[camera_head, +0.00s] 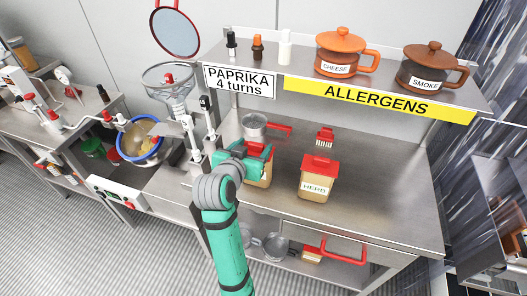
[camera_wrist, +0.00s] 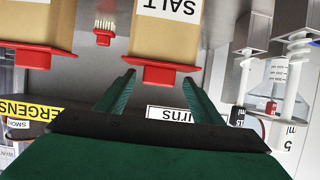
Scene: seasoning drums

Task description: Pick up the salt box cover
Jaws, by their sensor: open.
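The salt box (camera_wrist: 165,35) is tan with a white SALT label and shows upside down in the wrist view. Its red cover (camera_wrist: 160,72) is on the box and lies between the two green fingers of my gripper (camera_wrist: 156,82). The gripper is open, and I cannot tell whether either finger touches the cover. In the head view my gripper (camera_head: 245,155) is over the salt box (camera_head: 262,172), whose red cover is partly hidden by the gripper.
The herb box (camera_head: 317,180) with a red cover stands to the right on the steel table (camera_head: 390,200). A red brush (camera_head: 325,137) and a pot (camera_head: 255,126) are behind. A shelf with the cheese pot (camera_head: 340,48) and smoke pot (camera_head: 430,65) overhangs the back. The table's right side is clear.

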